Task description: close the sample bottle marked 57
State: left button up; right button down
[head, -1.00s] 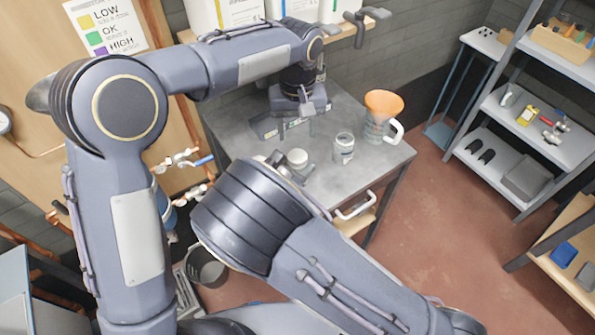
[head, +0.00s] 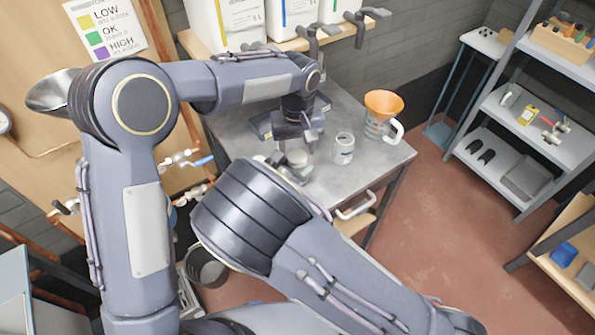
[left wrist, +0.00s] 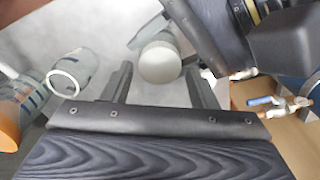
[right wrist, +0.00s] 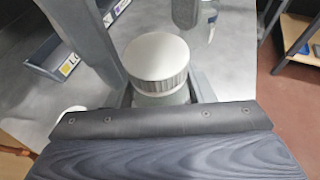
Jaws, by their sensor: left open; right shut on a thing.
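A bottle with a pale, ridged round lid (right wrist: 155,60) stands between the fingers of my right gripper (right wrist: 160,92), which is shut on it; greenish glass shows below the lid. The lid also shows in the head view (head: 297,158) and the left wrist view (left wrist: 160,64). My left gripper (head: 302,138) is open just above and behind the lid, its fingers apart. A second glass bottle (head: 343,148) stands without a lid to the right on the table; it shows in the left wrist view (left wrist: 75,72). I cannot read a number on either bottle.
A jug with an orange funnel (head: 383,104) stands at the right of the grey table (head: 365,160). A blue tray with a label (right wrist: 60,52) lies behind the held bottle. White containers (head: 235,22) stand on a shelf above. Valves and pipes (head: 180,160) are at the left.

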pick_arm(q)
jog(key=shift+f, duration=0.85)
jog(key=c, duration=0.8)
jog(key=shift+c, duration=0.2)
jog(key=m, duration=0.2)
jog(key=shift+m, duration=0.4)
jog(key=m, duration=1.1)
jog(key=shift+m, duration=0.4)
jog(key=o, duration=1.2)
